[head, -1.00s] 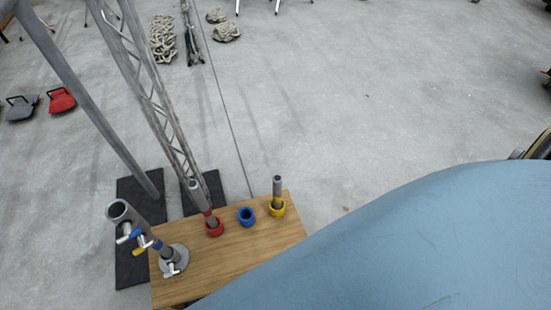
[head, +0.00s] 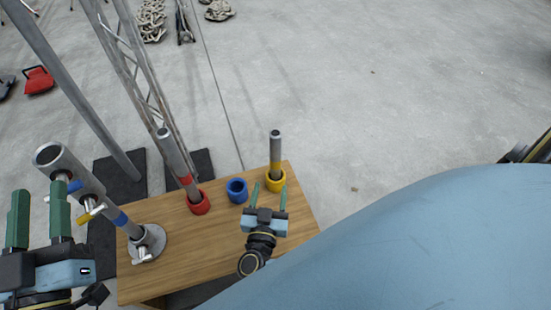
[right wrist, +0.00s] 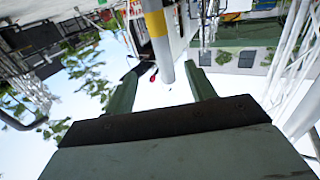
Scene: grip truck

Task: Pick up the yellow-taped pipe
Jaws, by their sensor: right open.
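The yellow-taped pipe (head: 275,147) is a short grey tube standing upright in a yellow ring holder (head: 275,184) on the table. Its yellow band shows low on the pipe, just above the holder. My right gripper (head: 269,186) is open, just in front of the pipe and low over the table, fingers pointing towards it. In the right wrist view the pipe (right wrist: 166,62) appears between the two open fingers (right wrist: 163,78), with no contact visible. My left gripper (head: 40,188) is at the lower left, fingers apart and empty.
The wooden table (head: 230,225) also holds a red-taped pipe (head: 176,157) in a red ring, an empty blue ring (head: 237,191), and a thick blue-taped pipe (head: 87,190) with clamps in a round base. A lattice truss (head: 140,70) stands behind. The floor to the right is clear.

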